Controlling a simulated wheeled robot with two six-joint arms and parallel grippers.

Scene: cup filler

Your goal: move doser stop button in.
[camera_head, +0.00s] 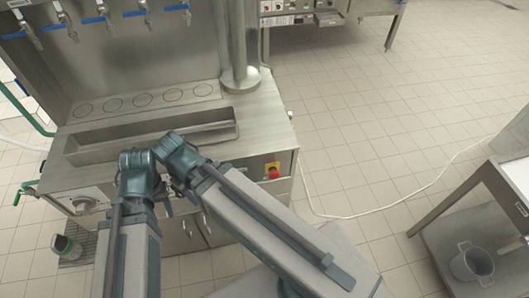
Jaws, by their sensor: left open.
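A red push button (274,173) on a yellow plate sits on the front face of the steel machine, near its right corner. It is taken as the doser stop button; how far in it sits cannot be told. My left gripper (180,201) is small and mostly hidden among my arm links, in front of the machine's front face. It is open, to the left of the red button and apart from it. No object shows between its fingers. My right gripper cannot be made out.
The steel filling machine (262,122) has a long trough (205,136) and a row of taps with blue levers above.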

